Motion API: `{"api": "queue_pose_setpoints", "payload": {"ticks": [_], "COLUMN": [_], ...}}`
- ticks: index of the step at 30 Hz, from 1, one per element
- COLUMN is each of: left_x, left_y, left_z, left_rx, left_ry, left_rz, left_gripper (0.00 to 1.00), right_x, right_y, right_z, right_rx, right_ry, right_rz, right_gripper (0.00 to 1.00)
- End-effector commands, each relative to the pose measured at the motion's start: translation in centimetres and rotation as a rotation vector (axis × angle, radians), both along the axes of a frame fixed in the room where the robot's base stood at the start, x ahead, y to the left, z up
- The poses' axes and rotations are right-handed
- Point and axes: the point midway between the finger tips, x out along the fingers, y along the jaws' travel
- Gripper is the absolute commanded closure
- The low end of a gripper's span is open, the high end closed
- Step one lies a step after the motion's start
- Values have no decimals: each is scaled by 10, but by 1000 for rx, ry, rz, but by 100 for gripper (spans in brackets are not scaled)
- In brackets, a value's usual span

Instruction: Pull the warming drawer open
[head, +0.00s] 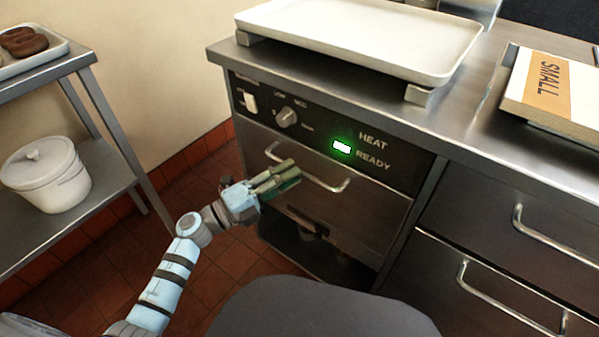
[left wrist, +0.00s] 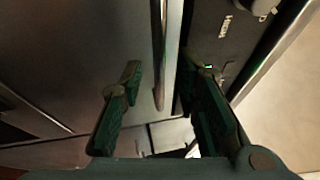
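The warming drawer (head: 350,205) is a steel front below the black control panel, and it looks shut, flush with the cabinet. Its bar handle (head: 325,184) runs across the upper part of the front. My left gripper (head: 285,177) is at the left part of the handle and hides some of it. In the left wrist view the gripper (left wrist: 160,85) is open. The handle (left wrist: 163,50) shows between its two green fingers, with a gap on either side. How deep the bar sits between them is hard to tell. My right gripper is not in view.
The panel has a knob (head: 287,117), a switch (head: 250,102) and a lit green lamp (head: 342,147). A white tray (head: 365,40) stands on the counter above. More handled drawers (head: 510,285) are at right. A shelf cart with a white pot (head: 50,178) is at left.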

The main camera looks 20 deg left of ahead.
Motion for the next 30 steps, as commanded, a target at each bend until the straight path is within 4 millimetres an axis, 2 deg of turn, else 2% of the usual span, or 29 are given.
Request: {"api": "queue_pose_setpoints", "payload": {"ticks": [6, 14, 15, 20, 21, 30], "left_x": [20, 23, 23, 22, 22, 22], "left_y": [-20, -22, -22, -22, -22, -22], "left_z": [4, 5, 5, 5, 5, 4], "left_rx": [0, 0, 0, 0, 0, 1], "left_ry": [1, 3, 3, 3, 3, 3], "left_rz": [1, 1, 1, 1, 1, 1], "left_gripper": [70, 70, 72, 97, 100, 100], "right_x": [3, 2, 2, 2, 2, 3], "right_y": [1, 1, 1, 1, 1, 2], "right_z": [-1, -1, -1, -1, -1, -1], "right_rx": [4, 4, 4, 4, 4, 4], "right_ry": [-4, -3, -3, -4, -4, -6], "right_rz": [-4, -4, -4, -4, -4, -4], "right_gripper": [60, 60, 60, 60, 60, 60]}}
